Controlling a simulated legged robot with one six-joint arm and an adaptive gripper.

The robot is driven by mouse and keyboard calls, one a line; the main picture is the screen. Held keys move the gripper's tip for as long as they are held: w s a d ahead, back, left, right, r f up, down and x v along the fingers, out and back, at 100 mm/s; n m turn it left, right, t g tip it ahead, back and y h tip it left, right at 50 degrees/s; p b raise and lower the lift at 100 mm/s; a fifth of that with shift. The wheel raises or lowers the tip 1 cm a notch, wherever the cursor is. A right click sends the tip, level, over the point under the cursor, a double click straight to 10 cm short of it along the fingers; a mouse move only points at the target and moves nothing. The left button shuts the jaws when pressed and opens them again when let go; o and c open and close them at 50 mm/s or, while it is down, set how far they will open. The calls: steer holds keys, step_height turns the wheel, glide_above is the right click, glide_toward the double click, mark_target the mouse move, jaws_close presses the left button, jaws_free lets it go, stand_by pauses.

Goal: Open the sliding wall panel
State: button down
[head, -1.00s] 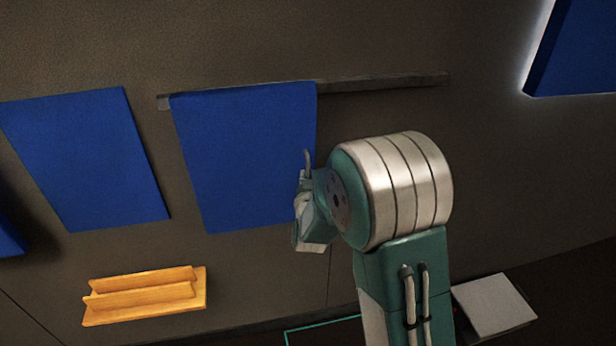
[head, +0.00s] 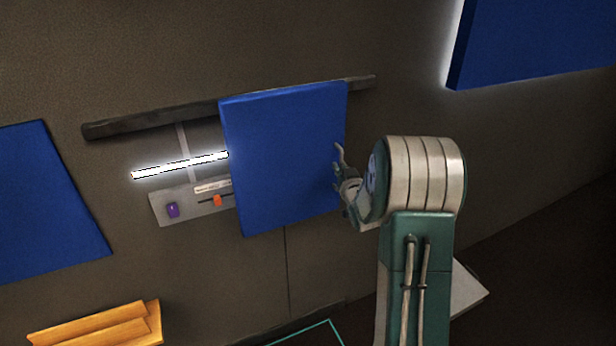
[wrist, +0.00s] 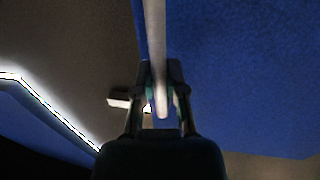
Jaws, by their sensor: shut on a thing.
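The blue sliding panel (head: 285,155) hangs from a dark rail (head: 155,122) on the brown wall. It stands toward the rail's right part, with the left part bare. My gripper (head: 345,178) is at the panel's right edge in the head view. In the wrist view my gripper (wrist: 160,100) is shut around a pale upright handle bar (wrist: 157,45) in front of the blue panel (wrist: 240,70). The panel covers the plate's right end.
A lit white strip (head: 180,165) is on the wall above the plate. Another blue board (head: 45,205) is at left and a backlit one (head: 540,40) at upper right. An orange shelf (head: 100,328) is at lower left. Wall right of the panel is bare.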

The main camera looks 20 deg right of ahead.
steer(key=d, duration=0.8)
steer(key=shift+d, duration=0.4)
steer(key=shift+r, duration=0.1)
steer(key=c, duration=0.7)
jaws_free()
steer(key=shift+w, duration=0.15)
steer(key=s, duration=0.4)
steer(key=s+a, duration=0.1)
steer(key=s, duration=0.3)
steer(key=s+a, duration=0.1)
steer(key=s, duration=0.2)
steer(key=shift+s+a, duration=0.15)
steer(key=shift+s, duration=0.25)
